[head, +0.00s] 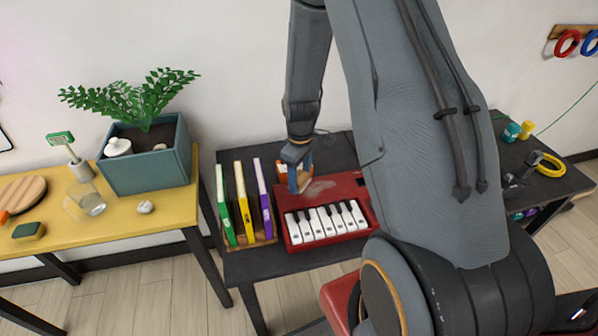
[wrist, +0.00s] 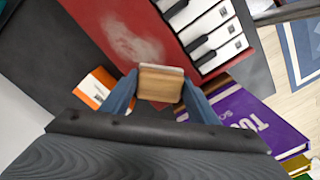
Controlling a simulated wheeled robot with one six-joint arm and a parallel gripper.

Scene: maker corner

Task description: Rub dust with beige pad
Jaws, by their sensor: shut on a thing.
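My gripper (wrist: 160,92) is shut on the beige pad (wrist: 160,84), a tan block with a paler edge, held between its two blue fingers. In the head view my gripper (head: 298,178) is over the back left part of the red toy piano (head: 360,185), and the pad is mostly hidden there. The dust (wrist: 131,42) is a pale grey smear on the piano's red top, just ahead of the pad in the wrist view. The dust also shows in the head view (head: 319,188), right of my gripper. I cannot tell whether the pad touches the piano.
Upright books (head: 243,203) stand close left of the piano on the dark table (head: 240,262). An orange and white box (wrist: 97,88) lies close behind the piano. A yellow table (head: 150,222) at left holds a planter (head: 150,172) and a glass (head: 88,200).

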